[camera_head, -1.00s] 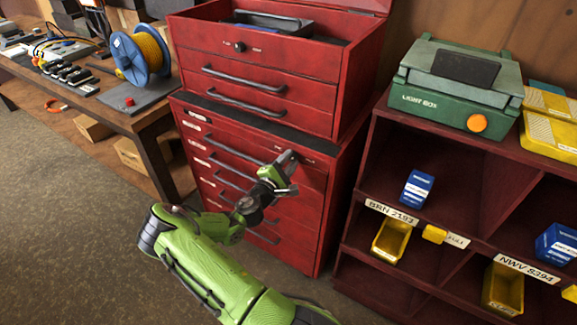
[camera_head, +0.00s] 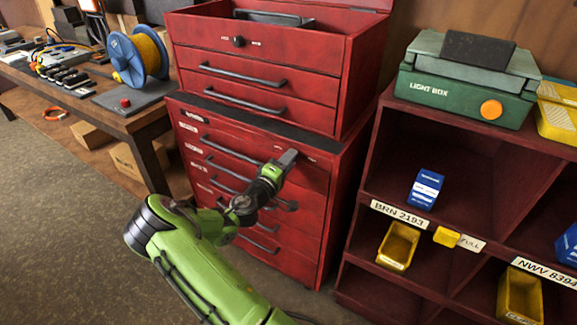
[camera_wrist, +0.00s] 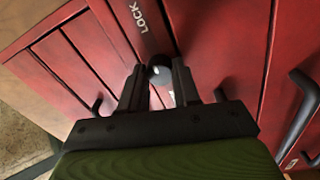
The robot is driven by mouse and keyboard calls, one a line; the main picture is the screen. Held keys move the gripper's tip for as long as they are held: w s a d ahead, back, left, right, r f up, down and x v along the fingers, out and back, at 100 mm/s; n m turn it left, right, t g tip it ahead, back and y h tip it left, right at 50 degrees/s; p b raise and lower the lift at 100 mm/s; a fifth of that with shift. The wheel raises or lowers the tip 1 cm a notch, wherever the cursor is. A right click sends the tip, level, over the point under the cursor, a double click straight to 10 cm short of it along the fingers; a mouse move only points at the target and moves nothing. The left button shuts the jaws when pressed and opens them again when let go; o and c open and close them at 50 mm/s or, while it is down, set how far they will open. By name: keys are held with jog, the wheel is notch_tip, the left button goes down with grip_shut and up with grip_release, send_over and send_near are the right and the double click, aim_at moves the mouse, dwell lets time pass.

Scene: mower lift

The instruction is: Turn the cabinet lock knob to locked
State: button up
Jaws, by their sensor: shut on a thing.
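The red tool cabinet (camera_head: 310,215) stands in the middle of the head view, with my gripper (camera_head: 286,160) at the upper right of its front. In the wrist view a dark round lock knob (camera_wrist: 160,74) sits between the fingertips of my gripper (camera_wrist: 158,82), which is shut on it. A grey label strip (camera_wrist: 139,25) reading LOCK lies just beyond the knob. The knob's pointing direction is hidden by the fingers. In the head view my gripper covers the knob.
Drawer handles (camera_head: 232,147) line the front left of my gripper; one handle (camera_wrist: 298,112) is close at right in the wrist view. The upper red chest (camera_head: 330,95) has another knob (camera_head: 238,41). A cubby shelf (camera_head: 362,225) stands right, a workbench (camera_head: 140,120) left.

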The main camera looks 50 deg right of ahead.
jog(key=shift+m, duration=0.3)
jog(key=o, duration=1.1)
jog(key=shift+c, duration=0.2)
jog(key=shift+a, duration=0.1)
jog(key=s+a+p, duration=0.1)
jog(key=a, duration=1.4)
jog(key=shift+s+a+f+p, duration=0.2)
jog(key=shift+a+f+p, duration=0.1)
jog(key=shift+f, duration=0.1)
